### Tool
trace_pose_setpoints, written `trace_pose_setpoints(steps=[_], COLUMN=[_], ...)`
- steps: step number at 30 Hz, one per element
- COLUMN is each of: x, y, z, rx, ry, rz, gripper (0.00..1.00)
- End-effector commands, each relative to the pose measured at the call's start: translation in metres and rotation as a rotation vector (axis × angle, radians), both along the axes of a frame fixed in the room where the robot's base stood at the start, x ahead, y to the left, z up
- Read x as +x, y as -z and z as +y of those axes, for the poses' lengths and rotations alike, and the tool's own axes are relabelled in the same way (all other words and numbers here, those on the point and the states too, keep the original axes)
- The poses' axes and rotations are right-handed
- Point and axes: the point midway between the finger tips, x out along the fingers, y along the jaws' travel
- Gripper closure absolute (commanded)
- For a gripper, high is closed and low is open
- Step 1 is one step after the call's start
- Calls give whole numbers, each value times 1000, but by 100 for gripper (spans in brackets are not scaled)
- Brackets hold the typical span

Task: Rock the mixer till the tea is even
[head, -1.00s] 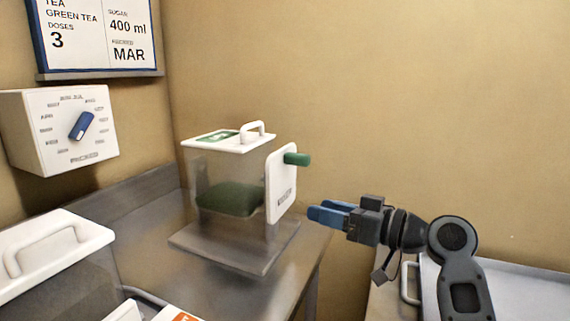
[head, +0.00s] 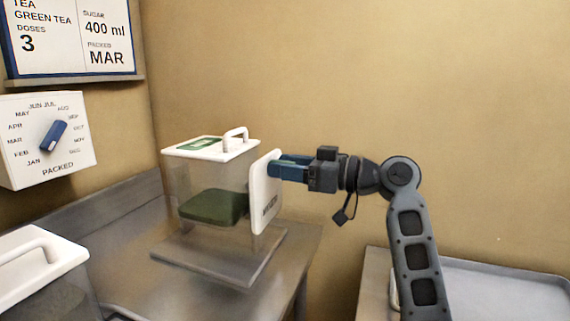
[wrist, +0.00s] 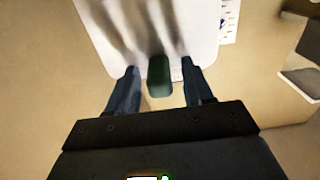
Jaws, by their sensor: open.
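The mixer (head: 212,182) is a clear box with a white lid and handle, standing on a grey base plate (head: 220,258) on the metal counter. Dark green tea (head: 213,207) lies in its lower part. A white side plate (head: 266,205) is on its right face. My gripper (head: 275,168) is at the upper part of this plate, its blue fingers pointing left. In the wrist view, the green peg (wrist: 159,76) of the plate stands between the two open fingers, with a gap on each side. In the head view the fingers hide the peg.
A white dial box (head: 47,140) with a blue knob hangs on the left wall below a sign (head: 70,38). Another white-lidded container (head: 38,262) stands at the lower left. A metal tray (head: 500,287) lies at the lower right.

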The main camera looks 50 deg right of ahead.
Motion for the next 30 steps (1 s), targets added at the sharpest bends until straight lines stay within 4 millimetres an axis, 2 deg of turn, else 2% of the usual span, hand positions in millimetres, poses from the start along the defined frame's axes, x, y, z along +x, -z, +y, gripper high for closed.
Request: trace_pose_setpoints(steps=[10,26,30], x=[5,5,5], y=[0,1,1], z=[2,2,2], rx=[0,1,1], ry=[2,1,1], rz=[0,0,0], gripper=[49,99,100])
